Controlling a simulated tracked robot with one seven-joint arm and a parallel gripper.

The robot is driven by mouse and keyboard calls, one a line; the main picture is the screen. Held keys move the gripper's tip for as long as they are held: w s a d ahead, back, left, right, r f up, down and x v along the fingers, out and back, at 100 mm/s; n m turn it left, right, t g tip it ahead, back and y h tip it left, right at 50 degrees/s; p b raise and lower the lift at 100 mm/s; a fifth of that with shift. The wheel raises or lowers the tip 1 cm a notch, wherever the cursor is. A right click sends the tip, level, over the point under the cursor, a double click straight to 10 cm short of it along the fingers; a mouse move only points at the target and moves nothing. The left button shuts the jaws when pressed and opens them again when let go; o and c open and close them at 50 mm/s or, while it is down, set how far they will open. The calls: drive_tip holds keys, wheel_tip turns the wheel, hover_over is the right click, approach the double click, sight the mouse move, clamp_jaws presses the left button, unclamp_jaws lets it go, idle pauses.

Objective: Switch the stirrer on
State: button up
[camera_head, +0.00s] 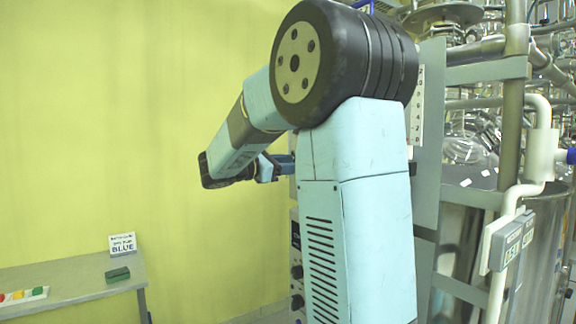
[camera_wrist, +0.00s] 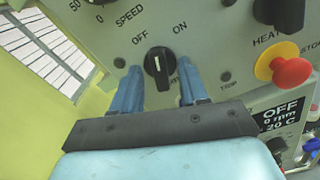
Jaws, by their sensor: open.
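In the wrist view a black stirrer knob (camera_wrist: 158,66) with a white mark sits on a grey panel, under the words OFF at its left and ON at its right. The mark points roughly up; I cannot tell its setting from it alone. A dark display (camera_wrist: 284,113) reads OFF, with zero speed and 20 C. My gripper (camera_wrist: 161,76) is open, its two blue fingers on either side of the knob with gaps between. I cannot tell how deep they reach. In the head view my gripper (camera_head: 276,167) shows beside my arm column, which hides much of the panel.
A red stop button (camera_wrist: 291,71) on a yellow base sits right of the knob, below a black heat knob (camera_wrist: 278,14). A speed dial is at the top edge. In the head view a grey table (camera_head: 75,284) stands at the left; pipes and glass reactors fill the right.

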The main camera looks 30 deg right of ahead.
clamp_jaws()
drive_tip(key=shift+m, duration=0.3)
idle(0.3)
drive_tip(key=shift+f+m, duration=0.1)
drive_tip(key=shift+m, duration=3.4)
unclamp_jaws()
